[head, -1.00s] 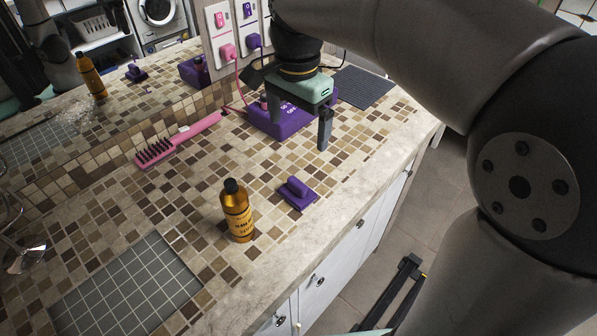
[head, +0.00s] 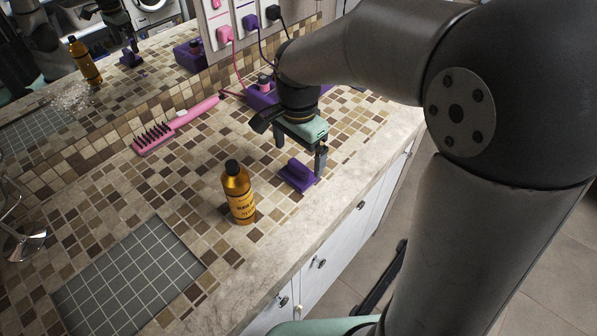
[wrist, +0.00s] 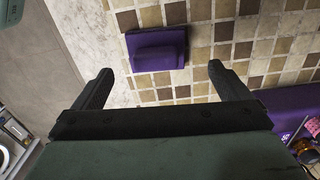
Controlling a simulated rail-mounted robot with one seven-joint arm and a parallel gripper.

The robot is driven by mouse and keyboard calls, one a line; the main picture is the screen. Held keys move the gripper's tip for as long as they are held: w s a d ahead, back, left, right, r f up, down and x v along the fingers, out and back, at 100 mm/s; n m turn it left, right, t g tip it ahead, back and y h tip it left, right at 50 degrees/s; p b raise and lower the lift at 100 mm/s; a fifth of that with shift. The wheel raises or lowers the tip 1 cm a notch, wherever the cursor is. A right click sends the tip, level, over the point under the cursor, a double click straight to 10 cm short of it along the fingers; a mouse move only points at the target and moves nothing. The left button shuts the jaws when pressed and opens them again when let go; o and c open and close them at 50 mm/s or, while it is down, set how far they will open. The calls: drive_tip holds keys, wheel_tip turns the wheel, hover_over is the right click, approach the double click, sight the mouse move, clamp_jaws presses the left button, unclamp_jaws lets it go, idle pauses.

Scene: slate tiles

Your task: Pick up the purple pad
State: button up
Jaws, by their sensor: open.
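The purple pad (head: 297,177) lies on the tiled counter near its front edge. It is a flat plate with a raised grip on top. My gripper (head: 300,160) is open and empty, just behind and above the pad in the head view. In the wrist view the pad (wrist: 156,49) lies beyond the fingertips of my gripper (wrist: 161,70), roughly centred between them. The fingers are apart from the pad there.
An amber bottle (head: 238,192) stands left of the pad. A pink brush (head: 177,124) lies by the mirrored back wall. A purple box (head: 262,95) stands behind my gripper. A grey gridded panel (head: 130,281) is at the front left. Tiles between the brush and pad are clear.

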sight(298, 164)
drive_tip(key=f, duration=0.4)
drive_tip(key=shift+s+f, duration=0.3)
drive_tip(key=shift+s, duration=0.05)
drive_tip(key=c, duration=1.1)
